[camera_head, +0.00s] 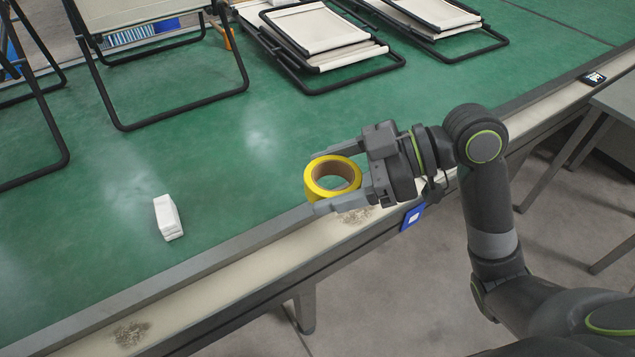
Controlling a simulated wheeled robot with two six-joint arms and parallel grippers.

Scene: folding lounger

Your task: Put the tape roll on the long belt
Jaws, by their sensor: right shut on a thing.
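The tape roll (312,184) is a yellow ring with a brown core. My right gripper (320,181) is shut on it, with one finger on the far side and one on the near side. The roll shows over the near edge of the green surface, which I take to be the long belt (240,205). I cannot tell whether the roll touches it or hangs just above it. Part of the roll's right side is hidden by the gripper. My left gripper is not in view.
A white block (168,217) lies on the green surface at left. Folded loungers (318,30) and black lounger frames (150,85) stand at the back. A cream strip (235,285) with debris runs along the near edge. The green middle is clear.

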